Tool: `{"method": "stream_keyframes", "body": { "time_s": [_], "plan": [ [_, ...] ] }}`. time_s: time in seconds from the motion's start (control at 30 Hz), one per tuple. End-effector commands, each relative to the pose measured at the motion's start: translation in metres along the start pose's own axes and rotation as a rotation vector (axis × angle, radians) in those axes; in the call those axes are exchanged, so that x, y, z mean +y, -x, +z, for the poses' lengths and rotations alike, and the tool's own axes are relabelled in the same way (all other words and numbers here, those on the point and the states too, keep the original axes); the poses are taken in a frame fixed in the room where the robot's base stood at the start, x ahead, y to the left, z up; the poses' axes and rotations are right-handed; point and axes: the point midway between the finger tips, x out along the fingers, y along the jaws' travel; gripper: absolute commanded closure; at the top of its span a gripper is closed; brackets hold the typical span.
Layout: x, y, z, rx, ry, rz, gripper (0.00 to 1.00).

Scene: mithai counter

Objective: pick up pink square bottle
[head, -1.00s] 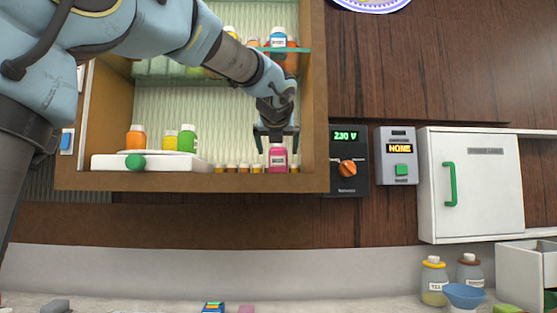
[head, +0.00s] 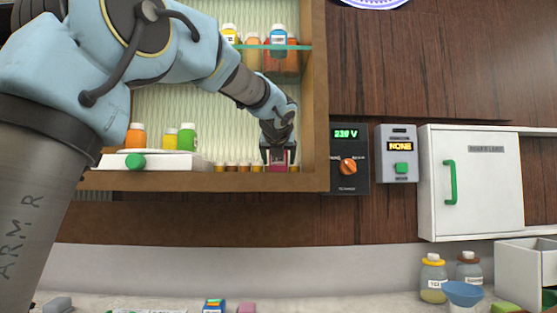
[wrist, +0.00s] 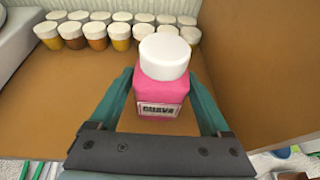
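The pink square bottle (head: 278,164) stands upright on the cabinet's bottom shelf, near its right wall. In the wrist view the bottle (wrist: 161,98) has a white round cap and a label that reads GUAVA. My gripper (head: 278,154) is lowered over it from above. In the wrist view my gripper (wrist: 160,95) is open, with one teal finger on each side of the bottle. A small gap shows between the bottle and the fingers.
Several small capped jars (wrist: 100,30) stand in rows behind and left of the bottle. The cabinet's right wall (wrist: 255,65) is close on the right. A glass shelf (head: 275,47) with more bottles hangs above. A white stand (head: 150,161) with bottles is at left.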

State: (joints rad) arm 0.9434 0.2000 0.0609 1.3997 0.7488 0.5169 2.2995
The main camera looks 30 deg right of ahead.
Motion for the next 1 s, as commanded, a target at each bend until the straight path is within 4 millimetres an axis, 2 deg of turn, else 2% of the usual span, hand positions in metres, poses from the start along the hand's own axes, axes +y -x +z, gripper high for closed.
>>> {"method": "stream_keyframes", "body": {
  "time_s": [0.07,0.7,1.0],
  "plan": [
    [-0.0001,0.0001,0.0000,0.000,0.000,0.000,0.29],
    [-0.0001,0.0002,0.0000,0.000,0.000,0.000,1.00],
    [0.0002,0.0026,0.0065,-0.003,0.001,0.000,1.00]
  ]
}}
